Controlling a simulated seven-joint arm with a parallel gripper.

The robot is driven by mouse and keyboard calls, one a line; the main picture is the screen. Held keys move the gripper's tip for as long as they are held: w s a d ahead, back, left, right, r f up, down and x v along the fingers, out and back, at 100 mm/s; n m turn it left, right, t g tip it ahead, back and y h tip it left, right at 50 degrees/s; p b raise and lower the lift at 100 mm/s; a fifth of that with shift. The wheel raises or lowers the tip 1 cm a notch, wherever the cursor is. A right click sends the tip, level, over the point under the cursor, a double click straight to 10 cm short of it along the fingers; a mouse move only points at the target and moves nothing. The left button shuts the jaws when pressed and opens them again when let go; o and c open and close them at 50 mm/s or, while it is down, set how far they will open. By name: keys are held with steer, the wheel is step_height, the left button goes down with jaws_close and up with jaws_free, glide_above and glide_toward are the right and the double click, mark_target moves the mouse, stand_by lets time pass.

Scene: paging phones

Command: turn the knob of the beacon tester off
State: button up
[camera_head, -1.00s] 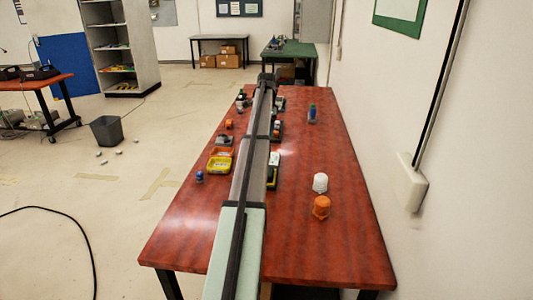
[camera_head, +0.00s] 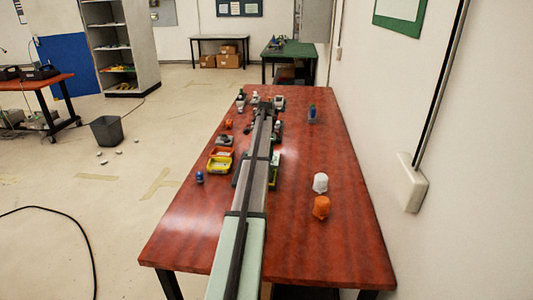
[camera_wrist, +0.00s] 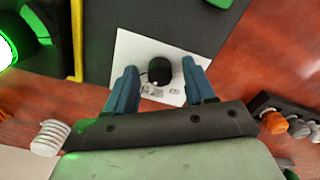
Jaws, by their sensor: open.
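A black knob (camera_wrist: 160,70) stands on a white label plate (camera_wrist: 150,51) on a dark panel (camera_wrist: 100,20) in the wrist view. I take this to be the beacon tester. A small light mark shows on the knob's left side. My gripper (camera_wrist: 163,82) is open, with one blue finger at each side of the knob and a gap to each. I cannot tell whether the fingertips are down to knob height. A green lamp (camera_wrist: 5,50) glows at the left edge. In the head view my gripper (camera_head: 264,106) is small over the table's far part, and the knob cannot be made out.
The red table (camera_head: 330,240) carries several small devices. The table's near right is clear.

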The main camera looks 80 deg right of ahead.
jaws_close()
stand_by(0.5)
steer(key=shift+n, duration=0.3)
steer(key=n, duration=1.1)
steer(key=shift+n, duration=0.3)
stand_by(0.4)
jaws_free()
